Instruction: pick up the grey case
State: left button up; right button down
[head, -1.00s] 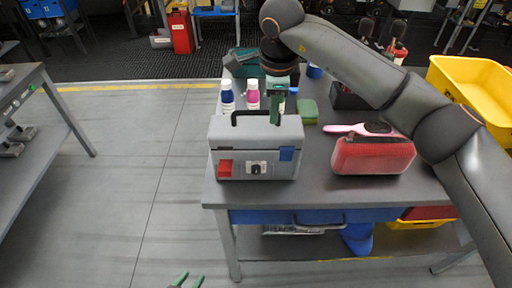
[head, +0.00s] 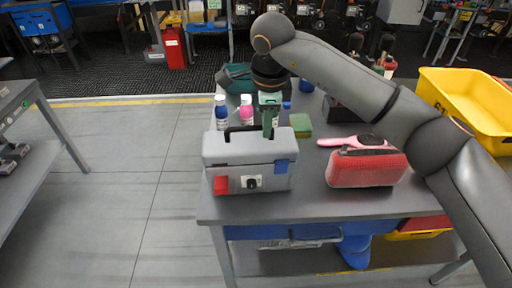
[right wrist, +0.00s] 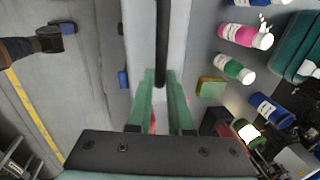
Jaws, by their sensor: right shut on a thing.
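The grey case (head: 230,150) stands upright near the front left of the table. It has a black handle (head: 238,130) on top, a red patch, a dark latch and a blue patch on its front. My right gripper (head: 269,125) is over the right part of the handle, its green fingers pointing down. In the right wrist view the fingers (right wrist: 163,98) are closed around the black handle (right wrist: 162,40), above the pale case top (right wrist: 142,35). The case appears to rest on the table. My left gripper is not in view.
A red case (head: 366,170) with a pink-handled item (head: 350,142) behind it stands to the right. A yellow bin (head: 470,105) is at the right.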

jog(key=shift+r, duration=0.15)
jog(key=shift+r+b, duration=0.3)
jog(key=shift+r, duration=0.5)
jog(key=s+r+b, duration=0.2)
jog(key=s+r, duration=0.9)
jog(key=s, duration=0.3)
jog(key=shift+a+b, duration=0.3)
jog(key=shift+a, duration=0.15)
jog(key=shift+w, duration=0.1)
